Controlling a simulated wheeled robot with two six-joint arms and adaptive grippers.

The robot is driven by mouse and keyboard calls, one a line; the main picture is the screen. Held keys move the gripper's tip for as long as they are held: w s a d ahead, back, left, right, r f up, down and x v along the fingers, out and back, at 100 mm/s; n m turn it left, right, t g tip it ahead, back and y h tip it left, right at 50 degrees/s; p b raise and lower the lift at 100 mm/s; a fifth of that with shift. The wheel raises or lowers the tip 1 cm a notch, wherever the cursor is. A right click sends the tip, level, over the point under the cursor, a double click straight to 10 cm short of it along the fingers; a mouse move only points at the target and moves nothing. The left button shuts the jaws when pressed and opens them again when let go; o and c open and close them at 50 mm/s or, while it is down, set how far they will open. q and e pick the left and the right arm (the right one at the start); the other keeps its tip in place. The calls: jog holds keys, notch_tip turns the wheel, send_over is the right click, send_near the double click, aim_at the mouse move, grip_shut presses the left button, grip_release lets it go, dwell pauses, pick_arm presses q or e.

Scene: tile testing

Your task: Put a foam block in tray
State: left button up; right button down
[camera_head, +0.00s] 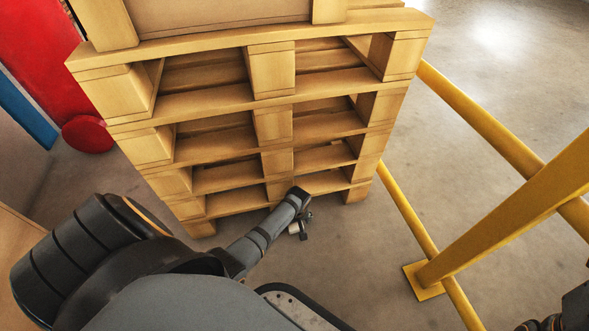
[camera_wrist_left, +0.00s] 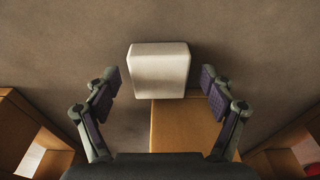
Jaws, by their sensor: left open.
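A pale, off-white foam block (camera_wrist_left: 160,70) with rounded corners shows in the left wrist view, in line with the gap between my left fingers. My left gripper (camera_wrist_left: 160,80) is open, one finger on each side of the block, with a visible gap on both sides. I cannot tell how far beyond the fingertips the block is. No tray can be made out.
A tall stack of wooden pallets (camera_head: 273,125) stands ahead. A yellow guard rail (camera_head: 510,215) runs along the right. A red object (camera_head: 45,60) is at the far left. A brown wooden surface (camera_wrist_left: 180,125) lies below the block in the wrist view. Concrete floor (camera_head: 385,275) is clear between pallets and rail.

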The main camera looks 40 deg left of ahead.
pick_arm(q)
jog(key=shift+r, duration=0.2)
jog(key=c, duration=0.9)
